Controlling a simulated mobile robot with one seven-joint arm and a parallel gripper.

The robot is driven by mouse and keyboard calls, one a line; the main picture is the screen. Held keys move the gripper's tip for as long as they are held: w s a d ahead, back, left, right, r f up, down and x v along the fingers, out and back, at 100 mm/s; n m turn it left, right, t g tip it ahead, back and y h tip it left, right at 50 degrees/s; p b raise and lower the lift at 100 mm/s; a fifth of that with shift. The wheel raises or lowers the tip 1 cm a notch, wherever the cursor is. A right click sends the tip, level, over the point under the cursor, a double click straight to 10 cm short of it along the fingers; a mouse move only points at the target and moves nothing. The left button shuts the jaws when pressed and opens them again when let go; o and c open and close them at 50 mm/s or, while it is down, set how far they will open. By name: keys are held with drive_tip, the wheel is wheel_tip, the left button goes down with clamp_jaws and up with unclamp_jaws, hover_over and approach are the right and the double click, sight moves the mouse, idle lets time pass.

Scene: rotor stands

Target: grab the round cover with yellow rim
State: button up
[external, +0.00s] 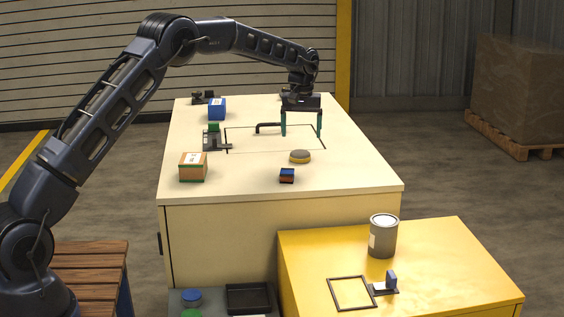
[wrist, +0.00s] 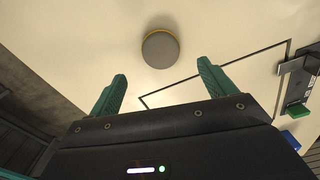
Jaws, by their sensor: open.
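The round cover with yellow rim (external: 300,156) lies flat on the cream table, near the front line of the black outlined rectangle. Its grey top and a strip of yellow edge also show in the wrist view (wrist: 160,48), beyond my fingertips. My gripper (external: 302,133) is above the back right part of the table, fingers pointing down, behind the cover and apart from it. In the wrist view my two green fingers (wrist: 162,72) are wide apart with nothing between them.
A black bent handle (external: 268,127) is left of my fingers. A brown box (external: 193,167), a blue box (external: 217,109), a small blue and red block (external: 287,176) and a grey stand (external: 217,141) are on the table. A yellow bench (external: 460,260) with a can (external: 383,238) is in front.

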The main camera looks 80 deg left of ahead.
sight(301, 152)
drive_tip(key=shift+s+d+f, duration=0.1)
drive_tip(key=shift+f, duration=1.65)
drive_tip(key=shift+s+d+f, duration=0.1)
drive_tip(key=shift+f, duration=1.6)
drive_tip(key=shift+c, duration=0.2)
drive_tip(key=shift+w, duration=0.1)
drive_tip(key=c, duration=1.1)
